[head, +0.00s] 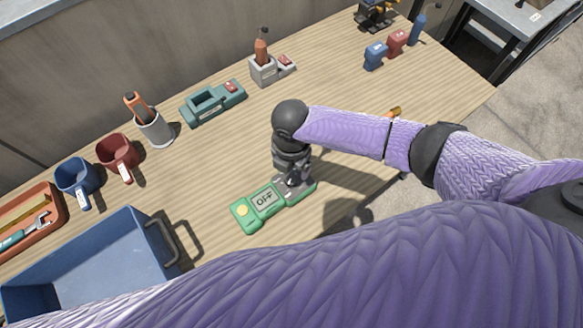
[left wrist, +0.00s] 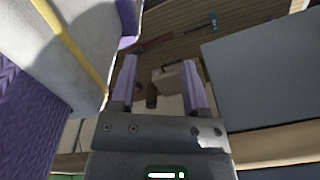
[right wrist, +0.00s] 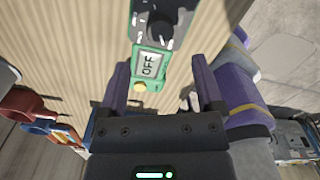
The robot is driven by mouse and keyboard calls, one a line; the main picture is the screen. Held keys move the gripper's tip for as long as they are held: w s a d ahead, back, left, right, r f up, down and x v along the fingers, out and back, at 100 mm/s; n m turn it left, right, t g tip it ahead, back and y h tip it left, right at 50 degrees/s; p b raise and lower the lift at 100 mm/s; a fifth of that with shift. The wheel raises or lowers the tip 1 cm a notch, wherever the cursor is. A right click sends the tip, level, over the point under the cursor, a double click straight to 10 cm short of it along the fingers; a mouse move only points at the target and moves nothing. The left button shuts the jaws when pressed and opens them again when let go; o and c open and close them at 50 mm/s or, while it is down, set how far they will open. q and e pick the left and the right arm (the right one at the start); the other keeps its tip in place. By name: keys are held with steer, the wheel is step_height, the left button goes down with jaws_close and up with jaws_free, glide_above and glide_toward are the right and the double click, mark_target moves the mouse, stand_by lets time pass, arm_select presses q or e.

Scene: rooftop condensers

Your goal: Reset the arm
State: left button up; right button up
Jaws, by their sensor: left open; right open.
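My right arm reaches in from the right in the head view. Its gripper (head: 293,180) points down at the dark end of a green device (head: 264,203) on the wooden bench. The device has a screen reading OFF and a yellow button. In the right wrist view, my right gripper (right wrist: 162,78) is open, with the green device (right wrist: 150,65) ahead of and partly between its fingers. I cannot tell whether they touch. My left gripper (left wrist: 161,80) is open in the left wrist view and hidden in the head view. A pale boxy object (left wrist: 178,78) appears beyond its fingers, not held.
A blue bin (head: 166,246) stands at front left. Blue (head: 76,178) and red (head: 118,155) mugs, a grey holder (head: 156,130), a teal fixture (head: 212,101) and a grey block (head: 268,71) line the bench's back.

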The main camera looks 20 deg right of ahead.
step_height(320, 180, up, 3)
steer(key=shift+r+p, duration=0.2)
steer(key=shift+p, duration=0.1)
steer(key=shift+a, duration=0.1)
